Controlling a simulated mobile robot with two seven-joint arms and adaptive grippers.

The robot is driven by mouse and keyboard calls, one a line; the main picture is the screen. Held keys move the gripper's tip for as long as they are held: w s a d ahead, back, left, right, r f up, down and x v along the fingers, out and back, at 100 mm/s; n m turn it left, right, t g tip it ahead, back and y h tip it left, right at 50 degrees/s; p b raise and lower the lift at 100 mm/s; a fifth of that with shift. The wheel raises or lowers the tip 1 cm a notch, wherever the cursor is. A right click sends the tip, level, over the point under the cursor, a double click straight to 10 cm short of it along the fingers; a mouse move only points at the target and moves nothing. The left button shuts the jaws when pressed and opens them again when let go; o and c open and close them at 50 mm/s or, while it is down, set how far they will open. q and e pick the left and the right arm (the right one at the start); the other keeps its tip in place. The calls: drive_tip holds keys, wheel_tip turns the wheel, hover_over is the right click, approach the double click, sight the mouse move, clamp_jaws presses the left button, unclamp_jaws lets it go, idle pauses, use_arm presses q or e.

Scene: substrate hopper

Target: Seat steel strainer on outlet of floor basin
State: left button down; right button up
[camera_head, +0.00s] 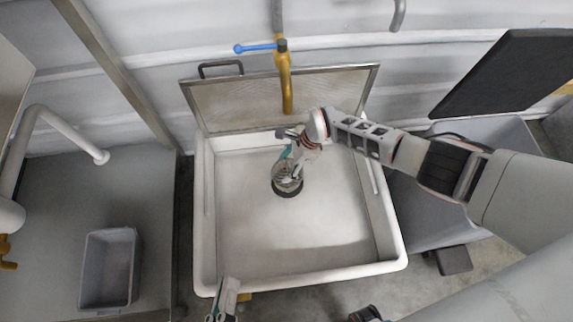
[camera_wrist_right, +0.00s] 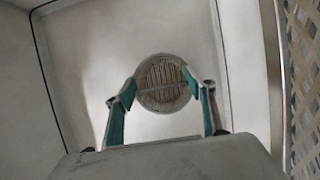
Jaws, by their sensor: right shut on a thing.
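The white floor basin (camera_head: 325,225) fills the middle of the head view. Its outlet shows as a dark round ring (camera_head: 288,193) in the basin floor. The round steel strainer (camera_wrist_right: 162,84), with slots across its face, is between the green-padded fingers of my right gripper (camera_wrist_right: 160,88). In the head view my right gripper (camera_head: 292,163) reaches down over the outlet, and the strainer there is largely covered by the fingers. I cannot tell whether the strainer touches the outlet or is just above it. My left gripper (camera_head: 225,300) is at the basin's front edge, only partly visible.
A mesh panel (camera_head: 270,98) stands along the basin's back edge. A yellow tap (camera_head: 285,85) with a blue lever hangs above it. A grey bin (camera_head: 110,268) is on the left surface. A dark panel (camera_head: 507,75) is at the upper right. The basin floor around the outlet is clear.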

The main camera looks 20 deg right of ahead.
drive_tip(key=shift+f, duration=0.1)
drive_tip(key=shift+f, duration=0.55)
drive_tip(key=shift+a+f, duration=0.1)
drive_tip(key=shift+f, duration=0.05)
drive_tip(key=shift+f, duration=0.45)
idle(0.4)
drive_tip(key=o, duration=1.6)
drive_tip(key=shift+c, duration=0.2)
